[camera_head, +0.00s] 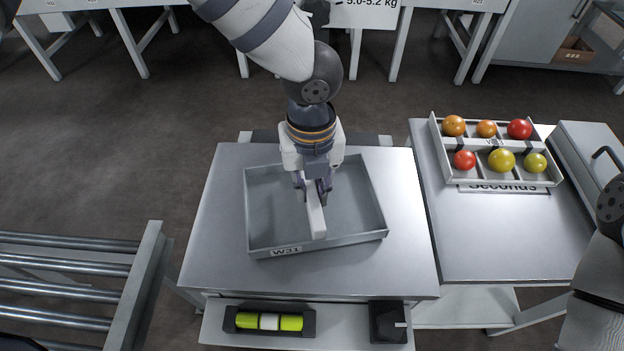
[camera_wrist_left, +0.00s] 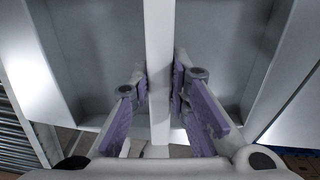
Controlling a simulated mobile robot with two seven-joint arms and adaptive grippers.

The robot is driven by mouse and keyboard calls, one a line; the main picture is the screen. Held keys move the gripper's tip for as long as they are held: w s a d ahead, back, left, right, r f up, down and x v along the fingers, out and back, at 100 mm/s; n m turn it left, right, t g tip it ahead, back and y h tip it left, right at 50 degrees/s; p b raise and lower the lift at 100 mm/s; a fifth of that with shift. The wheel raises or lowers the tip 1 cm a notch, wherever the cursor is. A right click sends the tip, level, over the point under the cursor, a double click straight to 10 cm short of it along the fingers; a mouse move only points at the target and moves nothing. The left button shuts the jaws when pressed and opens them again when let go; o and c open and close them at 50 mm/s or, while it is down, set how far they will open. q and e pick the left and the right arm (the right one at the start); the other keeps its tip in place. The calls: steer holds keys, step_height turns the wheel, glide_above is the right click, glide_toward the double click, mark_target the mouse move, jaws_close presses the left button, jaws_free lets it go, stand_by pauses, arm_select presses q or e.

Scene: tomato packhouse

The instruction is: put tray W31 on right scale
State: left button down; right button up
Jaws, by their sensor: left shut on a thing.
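Tray W31 (camera_head: 345,241) is a shallow, empty grey tray with a "W31" label on its front wall. It is over the middle of a steel-topped stand (camera_head: 405,262), slightly askew; I cannot tell whether it rests on it or hangs just above. My left gripper (camera_head: 314,190) comes down from above and is shut on the tray's pale central bar (camera_head: 316,218). In the left wrist view the bar (camera_wrist_left: 160,40) runs between the purple finger pads (camera_wrist_left: 160,90). My right gripper is out of view. I cannot make out which surface is the right scale.
A divided tray (camera_head: 502,184) of red, orange and yellow tomatoes sits by a "Seconds" label (camera_head: 503,188) on the right table (camera_head: 500,250). A roller conveyor (camera_head: 65,285) is at the left. A spirit level (camera_head: 268,322) and black box (camera_head: 387,323) occupy the shelf below.

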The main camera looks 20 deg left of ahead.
arm_select(q)
steer(key=shift+f, duration=0.25)
stand_by(0.7)
steer(key=c, duration=1.4)
jaws_free()
steer(key=shift+c, duration=0.2)
steer(key=c, duration=0.3)
steer(key=shift+c, duration=0.2)
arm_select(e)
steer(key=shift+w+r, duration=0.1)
arm_select(q)
step_height(320, 180, up, 3)
steer(key=shift+r+p, duration=0.1)
steer(key=shift+p, duration=0.65)
steer(key=shift+r+p, duration=0.75)
steer(key=shift+r, duration=1.2)
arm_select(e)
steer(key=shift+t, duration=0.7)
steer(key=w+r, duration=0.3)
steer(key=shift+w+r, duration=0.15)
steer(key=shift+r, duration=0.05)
arm_select(q)
steer(key=shift+f, duration=0.1)
